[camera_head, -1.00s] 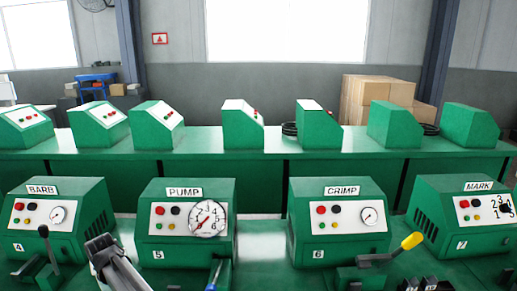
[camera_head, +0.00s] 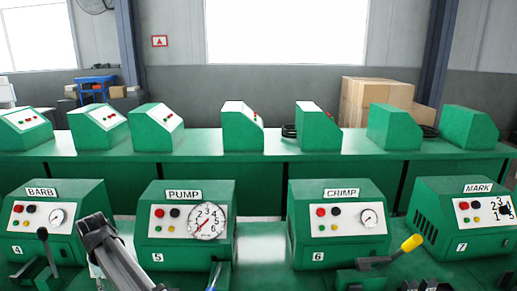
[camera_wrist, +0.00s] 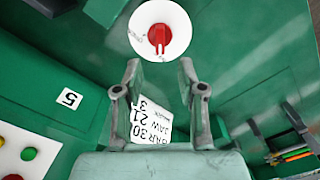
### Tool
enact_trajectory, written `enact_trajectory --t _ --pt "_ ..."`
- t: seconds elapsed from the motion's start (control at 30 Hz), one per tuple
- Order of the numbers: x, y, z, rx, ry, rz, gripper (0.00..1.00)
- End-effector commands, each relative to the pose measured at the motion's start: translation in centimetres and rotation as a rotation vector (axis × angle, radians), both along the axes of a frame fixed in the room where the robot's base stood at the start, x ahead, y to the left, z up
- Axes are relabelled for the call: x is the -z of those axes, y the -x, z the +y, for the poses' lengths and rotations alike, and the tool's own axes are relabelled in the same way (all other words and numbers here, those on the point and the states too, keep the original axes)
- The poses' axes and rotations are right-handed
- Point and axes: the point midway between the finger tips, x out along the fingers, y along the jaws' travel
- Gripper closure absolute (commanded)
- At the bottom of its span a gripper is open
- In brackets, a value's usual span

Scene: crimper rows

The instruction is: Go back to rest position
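My gripper (camera_wrist: 160,82) is open in the wrist view, its two grey fingers apart with nothing held between them. It also shows as a dark grey shape (camera_head: 96,230) in the head view, in front of and between the BARB machine (camera_head: 62,222) and the PUMP machine (camera_head: 187,252). Beyond the fingertips in the wrist view is a white disc with a red knob (camera_wrist: 159,36). A white printed label (camera_wrist: 150,124) shows between and behind the fingers, partly hidden by the gripper.
The CRIMP machine (camera_head: 338,243) and the MARK machine (camera_head: 465,235) stand to the right. Behind is a green bench (camera_head: 250,172) with several green boxes. Cardboard boxes (camera_head: 378,94) stand at the back.

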Motion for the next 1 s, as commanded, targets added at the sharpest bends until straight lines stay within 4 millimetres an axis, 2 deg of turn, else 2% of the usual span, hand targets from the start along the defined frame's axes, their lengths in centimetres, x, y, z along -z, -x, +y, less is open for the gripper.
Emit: enact_trajectory --t 0.1,0.23,0.3,0.87,1.0 --pt "-2.3 -0.1 0.1 0.0 -0.001 -0.001 0.6" --pt "-4.4 0.0 0.0 0.0 -0.001 -0.001 0.6" --pt "-2.3 0.1 -0.1 0.0 0.002 0.002 0.6" --pt "7.9 0.0 0.0 0.001 0.001 0.001 0.6" --pt "7.8 0.0 0.0 0.11 -0.001 -0.001 0.6"
